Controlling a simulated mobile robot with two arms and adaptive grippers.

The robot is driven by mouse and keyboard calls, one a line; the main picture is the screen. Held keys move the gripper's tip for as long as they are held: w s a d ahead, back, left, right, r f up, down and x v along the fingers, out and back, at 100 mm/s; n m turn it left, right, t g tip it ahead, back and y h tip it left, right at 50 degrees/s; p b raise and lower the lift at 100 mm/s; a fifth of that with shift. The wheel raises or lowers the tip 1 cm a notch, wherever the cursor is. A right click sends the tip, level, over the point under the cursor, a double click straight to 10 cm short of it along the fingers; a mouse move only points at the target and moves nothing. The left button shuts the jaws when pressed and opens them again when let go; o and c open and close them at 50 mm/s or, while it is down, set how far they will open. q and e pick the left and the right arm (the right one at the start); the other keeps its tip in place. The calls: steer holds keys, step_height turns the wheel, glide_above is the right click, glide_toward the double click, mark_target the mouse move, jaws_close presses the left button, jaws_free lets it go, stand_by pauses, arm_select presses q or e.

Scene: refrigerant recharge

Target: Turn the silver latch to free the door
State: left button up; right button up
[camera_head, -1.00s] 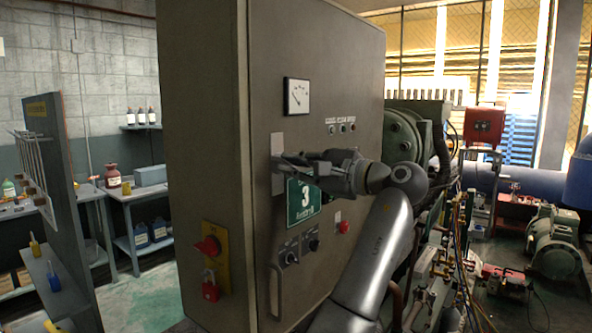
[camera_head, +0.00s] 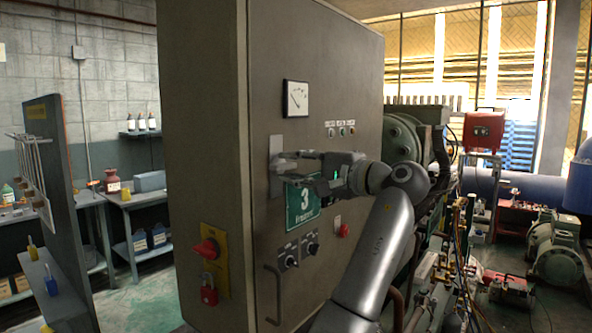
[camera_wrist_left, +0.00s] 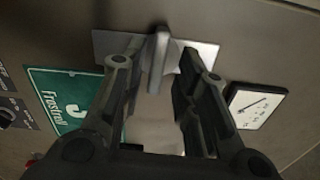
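The silver latch (camera_wrist_left: 160,58) is a short handle on a bright metal plate on the cabinet door. In the left wrist view it stands out between the two fingers of my left gripper (camera_wrist_left: 160,70), with a gap on each side. In the head view that gripper (camera_head: 292,168) reaches the latch plate (camera_head: 276,150) from the right and hides most of the latch. The grey-brown door (camera_head: 350,85) looks closed. My right gripper is not in view.
The door carries a gauge (camera_head: 296,98), a green number 3 sign (camera_head: 298,212) just below the gripper, knobs and a bar handle (camera_head: 275,295). A red switch with a padlock (camera_head: 209,290) is on the cabinet's left side. Machinery stands at right.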

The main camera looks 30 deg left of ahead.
arm_select(q)
steer(key=d+p, duration=0.2)
steer(key=d, duration=0.7)
steer(key=shift+s, duration=0.4)
steer(key=shift+a+f, duration=0.1)
